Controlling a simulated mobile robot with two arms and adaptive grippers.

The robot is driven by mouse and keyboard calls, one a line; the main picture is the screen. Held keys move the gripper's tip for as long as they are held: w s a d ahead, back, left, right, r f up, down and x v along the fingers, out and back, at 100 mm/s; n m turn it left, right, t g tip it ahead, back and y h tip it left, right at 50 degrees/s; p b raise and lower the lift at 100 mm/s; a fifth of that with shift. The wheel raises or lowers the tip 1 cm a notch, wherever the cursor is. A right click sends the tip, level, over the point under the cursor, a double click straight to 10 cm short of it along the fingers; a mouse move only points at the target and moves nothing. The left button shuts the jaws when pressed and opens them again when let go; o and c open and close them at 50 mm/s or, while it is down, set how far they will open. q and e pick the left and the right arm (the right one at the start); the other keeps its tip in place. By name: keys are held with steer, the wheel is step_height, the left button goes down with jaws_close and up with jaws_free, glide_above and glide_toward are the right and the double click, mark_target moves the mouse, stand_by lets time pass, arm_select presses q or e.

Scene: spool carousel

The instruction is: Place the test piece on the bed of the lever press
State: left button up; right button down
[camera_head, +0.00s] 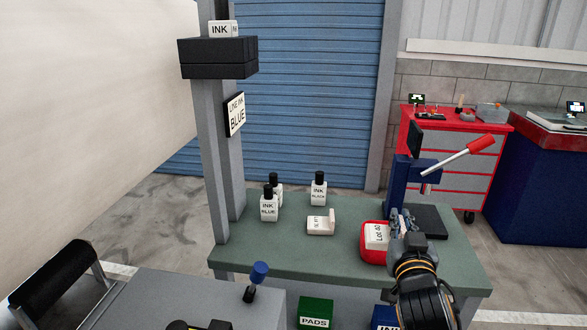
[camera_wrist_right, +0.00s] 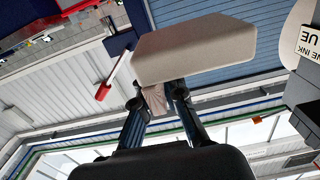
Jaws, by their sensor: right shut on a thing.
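The lever press (camera_head: 401,182) stands at the right of the green table, with a blue column and a red-handled lever. Its dark bed (camera_head: 431,219) lies low beside the column, partly behind my gripper. My right gripper (camera_head: 397,222) is shut on the tab of an off-white test piece (camera_head: 376,235) lettered "Lot 40". In the wrist view the test piece (camera_wrist_right: 195,50) shows large beyond the fingers (camera_wrist_right: 160,98). In the head view it appears in or just above a red tray (camera_head: 371,257); I cannot tell whether they touch. My left gripper is not in view.
Another white tabbed block (camera_head: 319,224) lies left of the red tray. Ink bottles (camera_head: 268,206) (camera_head: 318,189) stand farther back on the green table (camera_head: 260,252). A grey post (camera_head: 212,150) rises at the table's left. A red tool cabinet (camera_head: 458,165) stands behind the press.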

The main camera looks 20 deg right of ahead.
steer(key=a+f+y, duration=0.1)
steer(key=a, duration=0.1)
steer(key=a+f+n+y, duration=0.1)
steer(key=a+f, duration=0.1)
steer(key=s+a+f+n+t+y, duration=0.1)
steer(key=a+f, duration=0.1)
steer(key=a, duration=0.1)
steer(key=shift+a+f, duration=0.1)
steer(key=shift+f, duration=0.1)
steer(key=s+a+f+n+y, duration=0.1)
steer(key=s+a+f+y, duration=0.1)
steer(key=a, duration=0.3)
steer(key=s+a+f+n+y, duration=0.2)
steer(key=a+f, duration=0.1)
steer(key=a, duration=0.2)
steer(key=s+f, duration=0.2)
steer(key=s, duration=0.6)
steer(key=shift+s+a+f+t+y, duration=0.35)
steer(key=shift+a+f+t+y, duration=0.05)
